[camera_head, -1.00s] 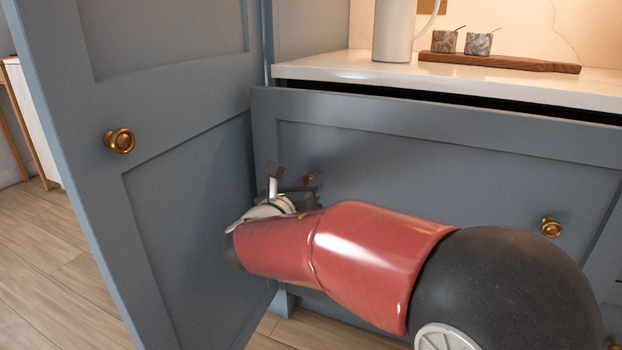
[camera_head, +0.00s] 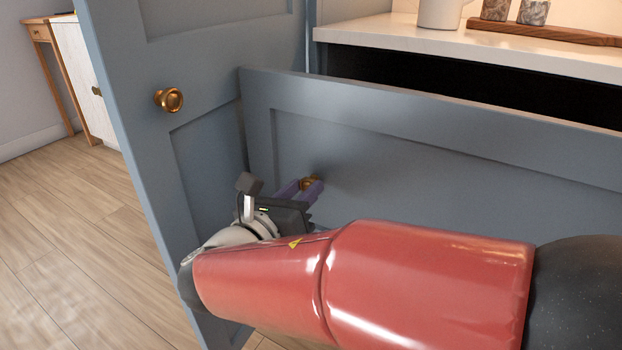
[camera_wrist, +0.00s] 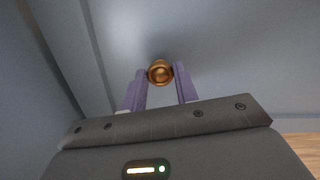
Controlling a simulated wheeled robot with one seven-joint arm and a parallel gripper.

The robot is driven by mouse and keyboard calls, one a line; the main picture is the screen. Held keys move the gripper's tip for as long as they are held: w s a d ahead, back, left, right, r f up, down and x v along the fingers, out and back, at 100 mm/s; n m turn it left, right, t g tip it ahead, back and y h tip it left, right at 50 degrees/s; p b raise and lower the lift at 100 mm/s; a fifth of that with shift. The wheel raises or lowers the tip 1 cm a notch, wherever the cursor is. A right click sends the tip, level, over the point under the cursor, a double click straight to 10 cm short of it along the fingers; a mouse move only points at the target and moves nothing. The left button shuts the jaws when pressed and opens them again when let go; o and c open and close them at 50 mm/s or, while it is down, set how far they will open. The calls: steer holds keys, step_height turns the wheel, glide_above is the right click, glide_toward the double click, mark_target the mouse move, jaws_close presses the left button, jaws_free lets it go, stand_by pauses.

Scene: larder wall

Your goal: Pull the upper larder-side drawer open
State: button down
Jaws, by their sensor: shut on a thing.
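The upper drawer (camera_head: 420,165) is a blue-grey panelled front below the white counter. It stands out from the cabinet, with a dark gap showing behind its top edge. Its left brass knob (camera_head: 309,183) is between the fingers of my gripper (camera_head: 312,190). In the wrist view the same knob (camera_wrist: 160,72) sits between the tips of the two purple fingers (camera_wrist: 159,76), which are shut on it. My red arm hides the lower right of the drawer front.
A tall blue-grey door (camera_head: 215,60) with a brass knob (camera_head: 169,99) stands open at the left, close beside the drawer's left edge. The counter (camera_head: 400,45) holds a white jug (camera_head: 439,13), two stone cups and a wooden board (camera_head: 545,34). Wooden floor (camera_head: 70,250) is clear at the left.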

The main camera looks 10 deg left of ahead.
steer(key=shift+s+a, duration=0.15)
steer(key=shift+s, duration=0.4)
steer(key=c, duration=1.1)
jaws_free()
steer(key=shift+o, duration=0.2)
steer(key=v, duration=0.8)
steer(key=shift+p, duration=0.3)
steer(key=shift+w, duration=0.1)
